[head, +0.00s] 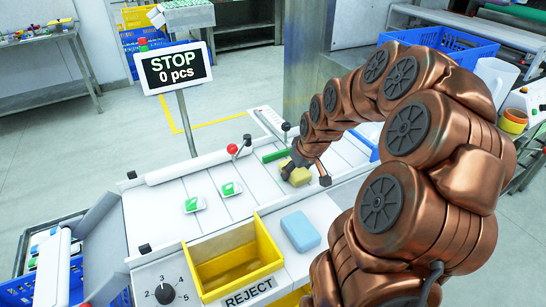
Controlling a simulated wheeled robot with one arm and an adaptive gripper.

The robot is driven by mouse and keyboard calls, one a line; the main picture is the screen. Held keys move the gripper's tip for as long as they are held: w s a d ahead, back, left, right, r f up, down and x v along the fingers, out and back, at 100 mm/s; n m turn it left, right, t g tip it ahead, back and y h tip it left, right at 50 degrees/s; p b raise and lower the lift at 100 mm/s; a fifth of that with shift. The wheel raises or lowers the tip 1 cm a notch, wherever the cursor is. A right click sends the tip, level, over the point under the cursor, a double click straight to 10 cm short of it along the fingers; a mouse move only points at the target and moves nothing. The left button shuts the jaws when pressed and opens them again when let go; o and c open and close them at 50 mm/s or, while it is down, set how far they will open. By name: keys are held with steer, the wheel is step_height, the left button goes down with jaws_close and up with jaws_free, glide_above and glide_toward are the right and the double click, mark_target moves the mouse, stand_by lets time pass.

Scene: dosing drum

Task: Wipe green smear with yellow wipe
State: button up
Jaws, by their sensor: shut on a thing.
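The yellow wipe (299,176) is a small yellow block at the white machine top, right of the middle. My gripper (297,166) is shut on it from above; the fingers and wrist cover part of it. The wipe is at or just above the surface; I cannot tell whether it touches. A green streak (276,155) lies just left of and behind my gripper. I cannot tell for sure whether it is the green smear or a solid green part. Anything under the wipe is hidden.
A blue block (300,231) lies in front of the wipe, beside the yellow REJECT bin (235,262). Two white-and-green packs (230,188) lie on the white panels to the left. A red-knobbed lever (233,150) and a dark-knobbed lever (286,128) stand nearby. A STOP sign (174,67) rises behind.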

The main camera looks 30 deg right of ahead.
mark_target(273, 182)
steer(key=shift+w+a+b, duration=0.15)
steer(key=shift+a+b, duration=0.1)
steer(key=shift+a, duration=1.5)
steer(key=shift+w+a+b, duration=0.15)
steer(key=shift+a+b, duration=0.1)
steer(key=shift+a, duration=1.5)
steer(key=shift+w+a+r, duration=0.1)
steer(key=shift+a, duration=0.15)
step_height(273, 182, up, 8)
steer(key=p, duration=0.1)
steer(key=shift+d, duration=0.1)
